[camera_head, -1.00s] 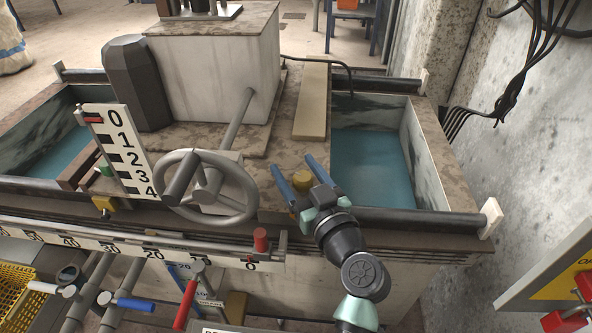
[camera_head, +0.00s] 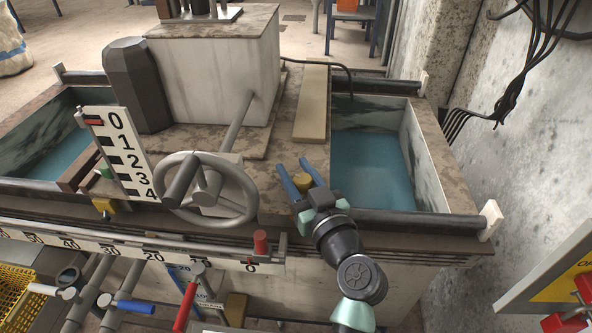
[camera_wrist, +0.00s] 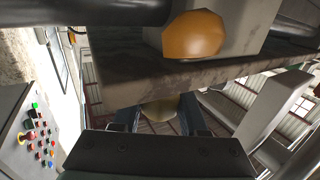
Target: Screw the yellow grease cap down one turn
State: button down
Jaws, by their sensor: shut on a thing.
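The yellow grease cap (camera_head: 300,182) sits on the stone-like deck to the right of the spoked handwheel (camera_head: 206,188). My gripper (camera_head: 296,178) reaches in from the front, its blue fingers on either side of the cap and shut on it. In the wrist view a dull yellow round part (camera_wrist: 160,110) shows between the fingers, partly hidden by the gripper's dark body. The cap's underside and thread are hidden, so how far down it sits cannot be told.
A black rail (camera_head: 410,222) runs along the front edge, right of the gripper. A water-filled basin (camera_head: 372,165) lies to the right. A 0-to-4 scale plate (camera_head: 122,150) stands left. An orange rounded thing (camera_wrist: 195,38) is large in the wrist view; I cannot tell what it is.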

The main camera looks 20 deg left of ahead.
jog(key=shift+h, duration=0.3)
jog(key=shift+w+d+m+t+h+p, duration=0.1)
jog(key=shift+d+m+t+h+p, duration=0.05)
jog(key=shift+m+t+h+p, duration=0.8)
jog(key=m+h+p, duration=0.1)
jog(key=t+h+p, duration=0.1)
jog(key=shift+w+d+r+m+h+p, duration=0.1)
jog(key=shift+d+r+m+h+p, duration=0.15)
jog(key=shift+m+p, duration=0.1)
jog(key=p, duration=0.2)
jog(key=m+h+p, duration=0.1)
jog(key=p, duration=0.1)
jog(key=shift+w+d+r+t+h, duration=0.1)
jog(key=shift+d+t+h, duration=0.05)
jog(key=shift+t+h, duration=0.15)
jog(key=m+h+p, duration=0.1)
jog(key=p, duration=0.3)
jog(key=h+p, duration=0.1)
jog(key=p, duration=0.2)
jog(key=shift+w+d+r+m+t+p, duration=0.15)
jog(key=shift+r+m+t+p, duration=0.1)
jog(key=shift+m+p, duration=0.15)
jog(key=h+p, duration=0.1)
jog(key=p, duration=0.2)
jog(key=shift+f+m+h, duration=0.25)
jog(key=shift+m+h, duration=0.15)
jog(key=shift+d+f+m+h+p, duration=0.2)
jog(key=shift+m+h+p, duration=0.2)
jog(key=shift+h+p, duration=0.3)
